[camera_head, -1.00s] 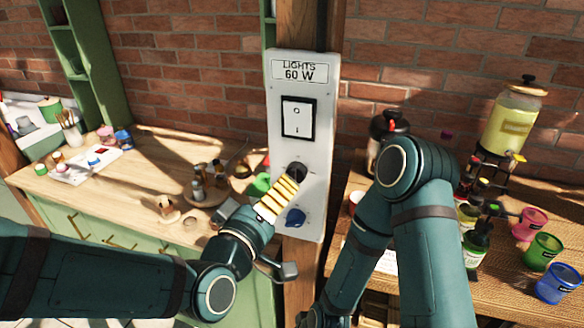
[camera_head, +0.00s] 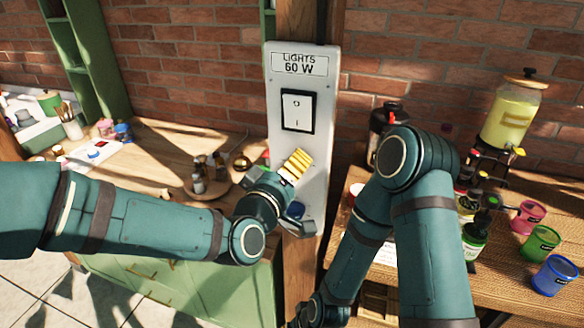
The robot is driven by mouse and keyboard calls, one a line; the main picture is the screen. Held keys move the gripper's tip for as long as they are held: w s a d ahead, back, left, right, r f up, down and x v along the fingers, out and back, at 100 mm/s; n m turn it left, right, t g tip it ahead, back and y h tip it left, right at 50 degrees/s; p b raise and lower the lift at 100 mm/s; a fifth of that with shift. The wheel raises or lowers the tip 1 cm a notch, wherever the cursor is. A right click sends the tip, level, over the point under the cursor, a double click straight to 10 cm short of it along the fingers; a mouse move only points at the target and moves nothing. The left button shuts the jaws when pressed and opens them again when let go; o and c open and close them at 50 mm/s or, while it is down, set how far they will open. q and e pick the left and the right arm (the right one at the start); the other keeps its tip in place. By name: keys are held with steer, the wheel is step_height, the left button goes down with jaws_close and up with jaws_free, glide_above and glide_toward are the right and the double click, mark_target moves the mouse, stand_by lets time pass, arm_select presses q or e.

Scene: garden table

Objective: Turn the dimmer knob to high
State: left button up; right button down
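The white control panel (camera_head: 318,120) is mounted on a wooden post and reads "LIGHTS 60 W", with a white rocker switch (camera_head: 297,110) in a black frame. My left gripper (camera_head: 299,162) is in front of the panel below the switch, with yellow ridged finger parts showing. Contact and finger opening cannot be made out. A blue part (camera_head: 297,210) low on the panel shows partly behind my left wrist. My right arm leaves the picture at the bottom; its gripper is out of view.
A wooden counter (camera_head: 150,165) with small bottles (camera_head: 199,178) stands at left. The right table (camera_head: 510,240) holds a drink dispenser (camera_head: 511,112), bottles and pink, green (camera_head: 540,243) and blue cups.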

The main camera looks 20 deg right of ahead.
arm_select(q)
steer(key=shift+c, duration=1)
